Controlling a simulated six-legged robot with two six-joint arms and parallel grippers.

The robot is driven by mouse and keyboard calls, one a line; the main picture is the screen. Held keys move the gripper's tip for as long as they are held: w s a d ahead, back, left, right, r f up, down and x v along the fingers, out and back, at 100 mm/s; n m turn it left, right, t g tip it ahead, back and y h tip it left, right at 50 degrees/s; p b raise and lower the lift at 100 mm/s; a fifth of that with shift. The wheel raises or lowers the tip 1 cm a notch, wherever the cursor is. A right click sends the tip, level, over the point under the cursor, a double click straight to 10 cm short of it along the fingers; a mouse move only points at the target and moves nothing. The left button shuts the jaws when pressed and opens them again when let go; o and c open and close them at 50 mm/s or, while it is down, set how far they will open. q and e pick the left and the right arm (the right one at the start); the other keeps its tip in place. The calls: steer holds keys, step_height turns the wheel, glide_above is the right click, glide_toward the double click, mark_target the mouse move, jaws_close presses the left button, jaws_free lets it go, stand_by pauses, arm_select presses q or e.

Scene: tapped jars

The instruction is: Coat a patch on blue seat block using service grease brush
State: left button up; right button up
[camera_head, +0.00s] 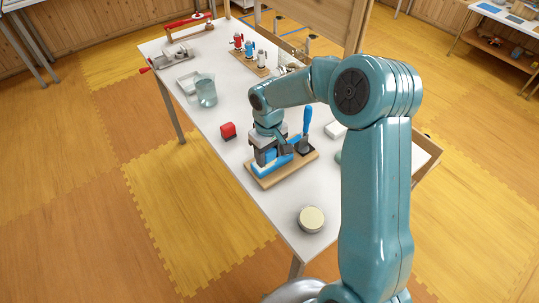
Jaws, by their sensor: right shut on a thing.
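My right gripper (267,155) points down, low over the wooden board (262,183) near the table's front. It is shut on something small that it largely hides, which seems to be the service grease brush. The blue seat block (279,167) lies on the board, close under and beside the gripper, and is partly covered by it. I cannot tell whether the held thing touches the block. An upright blue handle (307,119) on a dark foot (304,148) stands at the board's right end. My left gripper is out of view.
A round tin with a cream top (311,219) stands at the table's near end. Several small jars (249,49) stand farther back. My right arm covers the table's right side.

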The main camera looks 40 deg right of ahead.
steer(key=shift+w+r+p, duration=0.15)
steer(key=shift+r+p, duration=0.3)
steer(key=shift+r, duration=0.85)
steer(key=shift+s+r+p, duration=0.2)
steer(key=shift+r+p, duration=0.2)
steer(key=shift+p, duration=0.05)
steer(key=shift+w+f, duration=0.1)
